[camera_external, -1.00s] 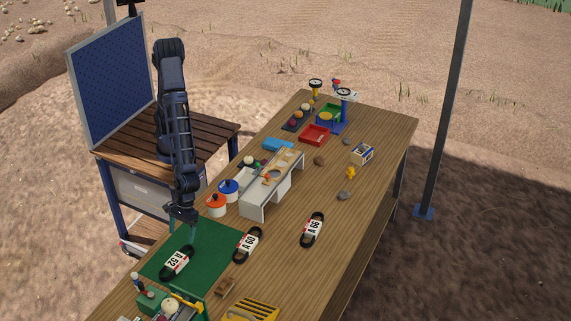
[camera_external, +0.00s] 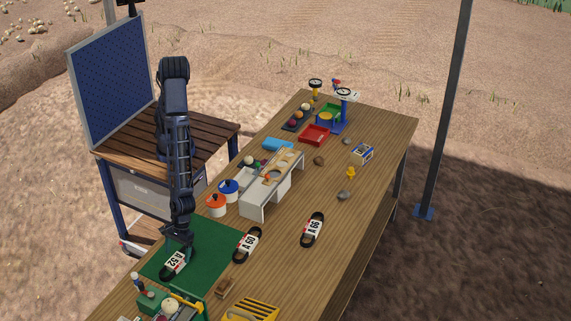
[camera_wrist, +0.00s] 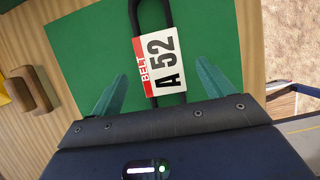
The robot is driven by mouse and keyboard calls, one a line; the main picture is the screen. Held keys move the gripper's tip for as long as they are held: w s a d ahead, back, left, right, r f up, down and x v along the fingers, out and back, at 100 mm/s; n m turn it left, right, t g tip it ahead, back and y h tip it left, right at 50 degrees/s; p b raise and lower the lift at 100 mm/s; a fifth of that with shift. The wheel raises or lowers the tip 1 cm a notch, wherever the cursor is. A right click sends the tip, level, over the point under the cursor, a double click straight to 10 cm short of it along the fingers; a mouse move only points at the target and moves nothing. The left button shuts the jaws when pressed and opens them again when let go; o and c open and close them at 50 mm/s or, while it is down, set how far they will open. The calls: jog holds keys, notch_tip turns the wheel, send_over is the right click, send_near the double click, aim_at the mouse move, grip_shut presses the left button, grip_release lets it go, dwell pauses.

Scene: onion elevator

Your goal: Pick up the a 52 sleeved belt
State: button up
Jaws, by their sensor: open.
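The A 52 sleeved belt (camera_external: 174,264) is a black loop with a white and red sleeve. It lies on the green mat (camera_external: 215,245) at the near left of the table. In the wrist view the sleeve (camera_wrist: 161,62) reads "BELT A 52". My gripper (camera_external: 181,250) is over the belt's far end in the external view. In the wrist view its two teal fingers (camera_wrist: 161,88) are open, one on each side of the belt, with the lower part of the sleeve between them. I cannot tell the exact height of the fingertips above the mat.
Two similar belts, A 60 (camera_external: 248,244) and A 66 (camera_external: 312,229), lie to the right. A grey stand (camera_external: 257,206) and orange and blue pots (camera_external: 216,204) stand behind the mat. A brown block (camera_wrist: 36,88) and green crate (camera_external: 165,307) are close by.

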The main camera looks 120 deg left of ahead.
aim_at(177, 260)
jog(key=shift+x, duration=1.6)
jog(key=shift+c, duration=0.2)
jog(key=c, duration=1.1)
